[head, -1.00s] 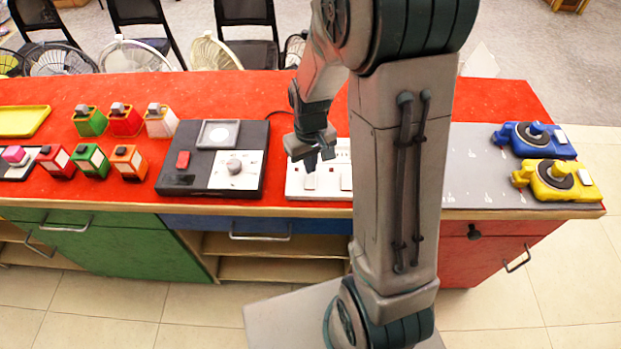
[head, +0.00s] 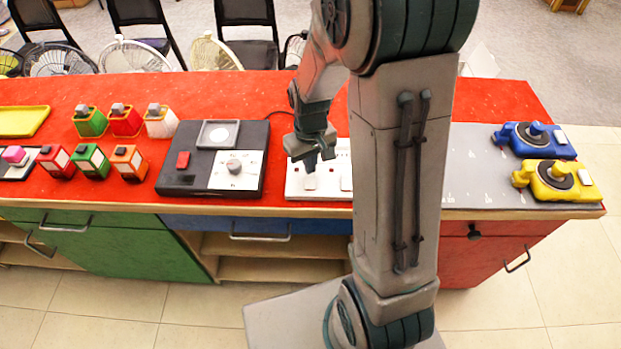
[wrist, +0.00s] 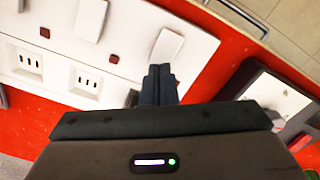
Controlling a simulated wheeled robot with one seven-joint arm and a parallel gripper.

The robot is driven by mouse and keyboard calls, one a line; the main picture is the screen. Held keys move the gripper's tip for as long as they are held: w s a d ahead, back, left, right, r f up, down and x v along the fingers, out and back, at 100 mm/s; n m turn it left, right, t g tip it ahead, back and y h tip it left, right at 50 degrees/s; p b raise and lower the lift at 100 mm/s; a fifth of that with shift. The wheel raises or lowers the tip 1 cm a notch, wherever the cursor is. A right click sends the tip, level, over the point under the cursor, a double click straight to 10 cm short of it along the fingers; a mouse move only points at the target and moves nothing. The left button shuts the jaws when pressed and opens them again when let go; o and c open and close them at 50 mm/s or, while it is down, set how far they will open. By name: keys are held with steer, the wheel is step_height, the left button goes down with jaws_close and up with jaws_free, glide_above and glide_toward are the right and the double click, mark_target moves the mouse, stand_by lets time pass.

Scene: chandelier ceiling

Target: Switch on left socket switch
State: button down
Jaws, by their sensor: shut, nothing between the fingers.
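The white socket panel (head: 296,190) lies flat on the red counter, partly hidden behind my arm in the head view. Its left switch (head: 310,182) is a white rocker, which also shows in the wrist view (wrist: 168,44). The other rocker (wrist: 91,18) is further left in the wrist view, with a small dark red square near each rocker. My gripper (head: 311,166) points down just behind the left switch. Its fingers are shut and empty, and their tips (wrist: 160,69) overlap the near end of this rocker in the wrist view. I cannot tell whether they touch it.
A black device (head: 170,178) with a dial and red button is left of the panel. Several coloured blocks and a yellow tray (head: 22,121) stand further left. A blue (head: 535,140) and a yellow device (head: 556,181) sit on a grey mat at the right.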

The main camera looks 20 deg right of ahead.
mark_target(311, 176)
steer(key=shift+f+b, duration=0.75)
steer(key=shift+f, duration=0.15)
stand_by(0.8)
steer(key=shift+r+p, duration=2.6)
steer(key=shift+r, duration=0.9)
steer(key=s+r+m+t, duration=0.2)
steer(key=s+r+t, duration=0.1)
steer(key=s+r, duration=1.1)
steer(key=shift+s+r, duration=0.25)
steer(key=shift+r, duration=0.25)
